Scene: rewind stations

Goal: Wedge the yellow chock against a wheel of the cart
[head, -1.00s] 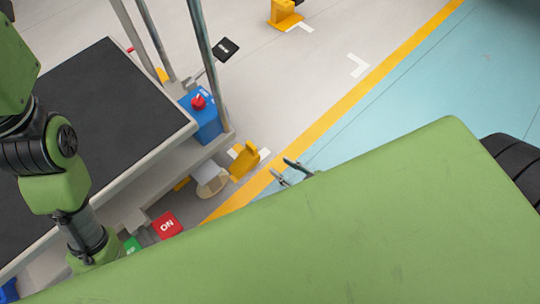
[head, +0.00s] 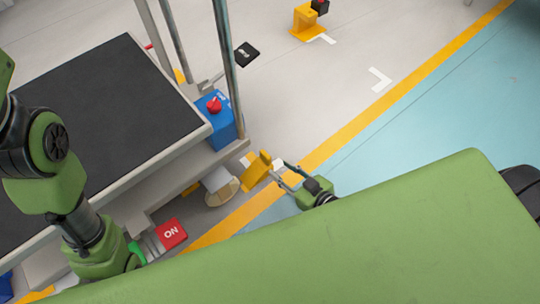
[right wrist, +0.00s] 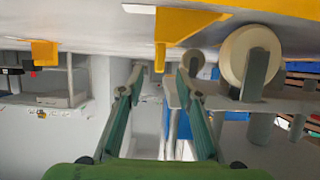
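The yellow chock (head: 257,170) stands on the floor just right of the cart's pale wheel (head: 222,190); from above I cannot tell whether they touch. My right gripper (head: 279,171) is open and empty, its fingertips close to the chock's right side. The right wrist view looks upside down, with the floor at the top. There the chock (right wrist: 190,22) lies ahead of the spread fingers (right wrist: 160,85), with the wheel (right wrist: 243,55) to its right. The cart (head: 100,100) has a dark top.
Another yellow block (head: 305,22) stands farther off. Floor right of the yellow line (head: 350,130) is clear.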

